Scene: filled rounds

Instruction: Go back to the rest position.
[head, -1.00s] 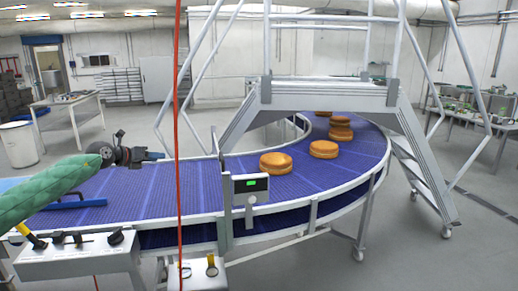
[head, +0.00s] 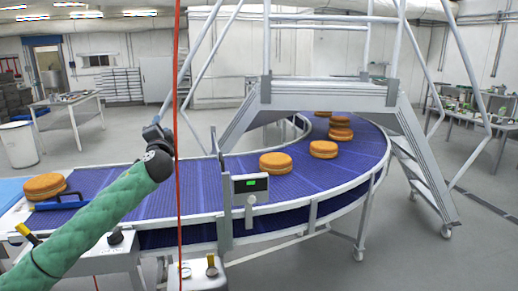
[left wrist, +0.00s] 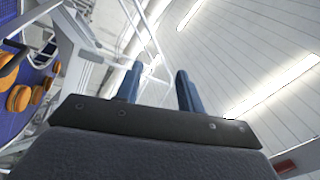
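My left gripper (head: 155,130) is raised above the near stretch of the blue belt (head: 200,190), pointing up, behind the red cord in the head view. In the left wrist view its two blue fingers (left wrist: 158,88) stand apart with nothing between them. My green left arm reaches in from the lower left. My right gripper is in neither view.
Orange-brown filled rounds (head: 275,163) sit on the curved belt, some stacked. Another round (head: 45,186) sits at the belt's left end by a blue bar (head: 60,204). A red cord (head: 177,110) hangs in front. A grey step bridge (head: 325,92) spans the belt.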

